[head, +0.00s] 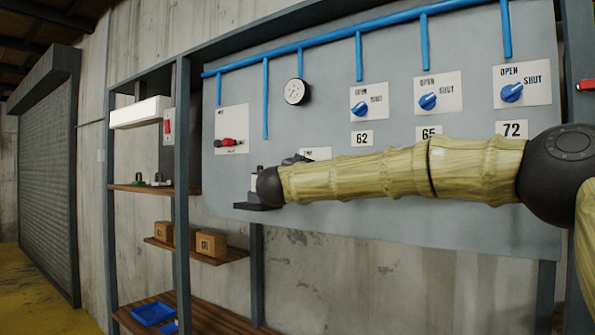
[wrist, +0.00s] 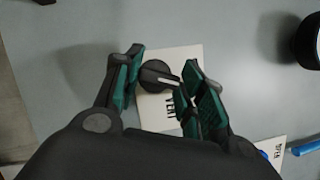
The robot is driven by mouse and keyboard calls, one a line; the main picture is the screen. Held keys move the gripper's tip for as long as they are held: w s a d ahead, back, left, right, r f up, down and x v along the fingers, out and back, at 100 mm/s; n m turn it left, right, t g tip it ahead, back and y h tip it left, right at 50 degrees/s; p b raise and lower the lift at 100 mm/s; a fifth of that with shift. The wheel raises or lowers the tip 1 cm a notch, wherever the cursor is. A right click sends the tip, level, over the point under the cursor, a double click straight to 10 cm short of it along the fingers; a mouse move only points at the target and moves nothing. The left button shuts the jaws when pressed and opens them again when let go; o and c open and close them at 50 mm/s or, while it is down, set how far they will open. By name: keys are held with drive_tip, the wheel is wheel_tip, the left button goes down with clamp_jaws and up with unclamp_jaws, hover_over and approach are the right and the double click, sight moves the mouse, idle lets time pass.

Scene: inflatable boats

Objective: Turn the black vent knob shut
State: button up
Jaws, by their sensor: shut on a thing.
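The black vent knob (wrist: 157,76) is a round knob with a pale pointer line, mounted on a white label plate marked VENT (wrist: 185,60). In the wrist view the pointer lies toward the right and slightly down. My gripper (wrist: 163,84) has its green-padded fingers on either side of the knob, shut on it. In the head view my gripper (head: 297,160) is at the lower left of the grey panel, largely hidden by my arm. Part of the label plate (head: 318,153) shows there; the knob itself cannot be made out.
The grey panel (head: 300,225) carries blue knobs (head: 360,109) marked OPEN and SHUT, a round gauge (head: 296,91) and a red handle (head: 229,142). Blue pipes (head: 380,24) run along its top. Shelves (head: 225,255) with brown boxes stand to the left.

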drive_tip(key=shift+a+n+g+y+p, duration=0.15)
drive_tip(key=shift+n+g+p, duration=0.3)
drive_tip(key=shift+n+p, duration=0.55)
drive_tip(key=shift+d+n+g+y+p, duration=0.1)
drive_tip(key=shift+n+g+y+p, duration=0.25)
drive_tip(key=shift+n+p, duration=0.65)
drive_tip(key=shift+n, duration=0.3)
drive_tip(key=o, duration=1)
drive_tip(key=v, duration=1.2)
drive_tip(key=shift+r, duration=0.1)
drive_tip(key=shift+w, duration=0.1)
